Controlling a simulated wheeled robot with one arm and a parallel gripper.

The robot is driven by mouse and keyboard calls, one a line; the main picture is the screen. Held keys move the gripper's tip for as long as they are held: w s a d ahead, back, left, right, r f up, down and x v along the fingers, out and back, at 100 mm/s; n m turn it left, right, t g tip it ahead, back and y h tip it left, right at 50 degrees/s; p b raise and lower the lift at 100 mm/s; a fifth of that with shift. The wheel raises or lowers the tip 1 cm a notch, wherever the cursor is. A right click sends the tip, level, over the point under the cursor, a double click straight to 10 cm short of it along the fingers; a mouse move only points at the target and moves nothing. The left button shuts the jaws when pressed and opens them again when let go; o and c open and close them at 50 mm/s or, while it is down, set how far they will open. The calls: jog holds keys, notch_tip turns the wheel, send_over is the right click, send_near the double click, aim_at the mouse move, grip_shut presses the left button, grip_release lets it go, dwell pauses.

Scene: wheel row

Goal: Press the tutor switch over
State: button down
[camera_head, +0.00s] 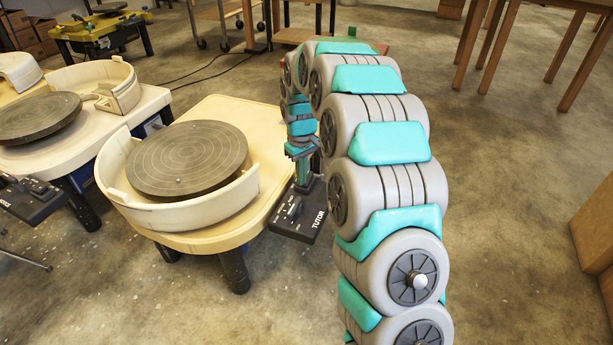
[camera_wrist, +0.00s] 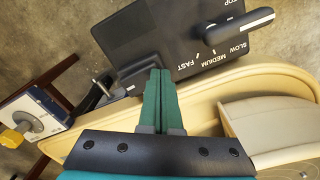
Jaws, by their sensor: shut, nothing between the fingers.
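A black control box (camera_head: 309,226) marked TUTOR is at the right edge of the middle pottery wheel's table. In the wrist view the box (camera_wrist: 185,30) shows a speed dial marked SLOW, MEDIUM and FAST, with a lever (camera_wrist: 240,26). A small raised black block (camera_wrist: 137,76) is at the box's edge, close beside my fingertips; I cannot tell whether it is the tutor switch. My gripper (camera_head: 304,187) points down at the box's far end. In the wrist view my green fingers (camera_wrist: 160,75) are together and empty. They overlap the box's edge; contact is unclear.
The wheel's cream table (camera_head: 232,117) and splash pan (camera_head: 190,212) stand left of my gripper. Another wheel (camera_head: 38,118) is further left. Wooden table legs (camera_head: 490,45) are at the back right. The concrete floor on the right is mostly clear.

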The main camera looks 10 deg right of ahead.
jog(key=shift+r, duration=0.25)
jog(key=shift+a, duration=0.1)
jog(key=shift+s+a+r, duration=0.1)
jog(key=shift+s+a, duration=0.45)
jog(key=shift+s, duration=0.25)
jog(key=shift+s+a+r, duration=0.1)
jog(key=shift+s+a, duration=0.5)
jog(key=shift+s, duration=0.2)
jog(key=shift+s+a+r, duration=0.1)
jog(key=shift+s+a, duration=0.45)
jog(key=shift+s, duration=0.25)
notch_tip(320, 180, up, 8)
jog(key=p, duration=0.2)
jog(key=s+d+r+m+g, duration=0.1)
jog(key=s+m, duration=0.1)
jog(key=s, duration=1.7)
jog(key=s+d+r+m, duration=0.2)
jog(key=s, duration=1.7)
jog(key=shift+s+d+m+g, duration=0.3)
jog(key=shift+s+m+g, duration=0.1)
